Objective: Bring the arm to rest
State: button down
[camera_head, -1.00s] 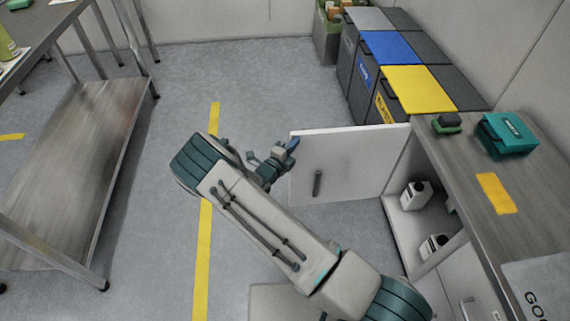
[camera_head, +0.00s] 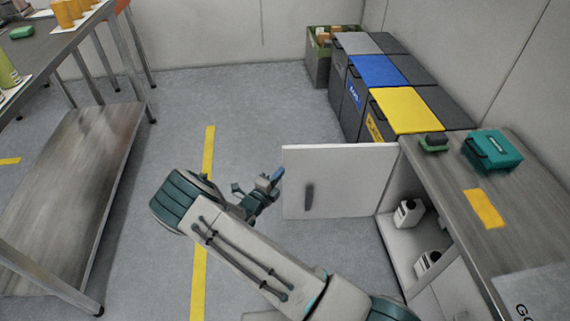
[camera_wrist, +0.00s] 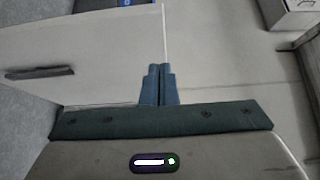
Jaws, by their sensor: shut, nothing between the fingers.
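My gripper (camera_head: 277,174) is at the end of my arm, which reaches up and left from the bottom right in the head view. It is just left of the free edge of the open white cabinet door (camera_head: 345,185). In the wrist view my gripper (camera_wrist: 158,70) has its two blue fingers together, with nothing between them. The cabinet door (camera_wrist: 95,50) fills the upper left of that view, with its dark handle (camera_wrist: 40,73) to the left. I cannot tell whether the fingers touch the door.
Inside the cabinet are two white containers (camera_head: 408,213). A steel counter (camera_head: 520,235) above it holds a teal case (camera_head: 492,150). Bins (camera_head: 405,110) stand behind the door. A steel table (camera_head: 70,190) is at the left. The floor between is clear.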

jog(key=w+a+v, duration=0.1)
jog(key=v, duration=0.6)
jog(key=s+d+r+m+g+p, duration=0.45)
jog(key=d+r+m+g, duration=0.3)
jog(key=r+m, duration=0.4)
jog(key=s+d+r+m+g+p, duration=0.3)
jog(key=s+d+r+m+g, duration=0.25)
jog(key=d+r+m, duration=0.45)
jog(key=s+a+r+m+y+p, duration=0.1)
jog(key=s+r+m+y+p, duration=0.3)
jog(key=s+r+m, duration=0.4)
jog(key=s+r+m+t+y+p, duration=0.1)
jog(key=s+r+m+y+p, duration=0.4)
jog(key=r+m, duration=1.2)
jog(key=s+y, duration=0.1)
jog(key=s, duration=0.3)
jog(key=shift+s+a+y, duration=0.2)
jog(key=shift+a+y, duration=0.2)
